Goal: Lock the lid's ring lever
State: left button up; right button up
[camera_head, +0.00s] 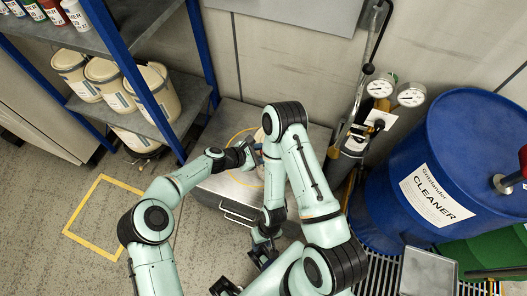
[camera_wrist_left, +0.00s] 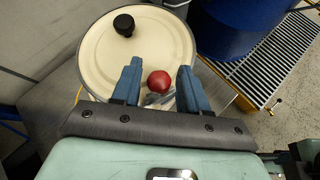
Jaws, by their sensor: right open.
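The cream round lid (camera_wrist_left: 100,65) with a black knob (camera_wrist_left: 123,25) fills the upper left of the left wrist view. A red ball (camera_wrist_left: 158,82), with a short grey metal piece below it, shows near the lid's lower right rim. My left gripper (camera_wrist_left: 158,68) is open, one finger on each side of the red ball, with visible gaps. In the head view my left gripper (camera_head: 246,156) is at the grey cabinet top, and my right arm hides most of the lid. My right gripper (camera_head: 263,252) is open, pointing down in front of the cabinet, apart from the lid.
A blue cleaner drum (camera_head: 455,150) stands at the right over a floor grating (camera_head: 380,270). A pump with gauges (camera_head: 380,88) stands beside the wall. A shelf with cream buckets (camera_head: 155,92) is at the left. The yellow-marked floor square (camera_head: 105,215) is empty.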

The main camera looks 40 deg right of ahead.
pick_arm(q)
jog(key=shift+w+r, duration=0.1)
jog(key=shift+r, duration=0.1)
jog(key=shift+w+a+r, duration=0.1)
jog(key=shift+a+r, duration=0.05)
jog(key=shift+a, duration=0.15)
jog(key=v, duration=1.2)
jog(key=shift+a, duration=0.25)
pick_arm(e)
jog(key=shift+s+f, duration=0.1)
jog(key=shift+f, duration=0.1)
pick_arm(q)
jog(key=shift+r, duration=0.1)
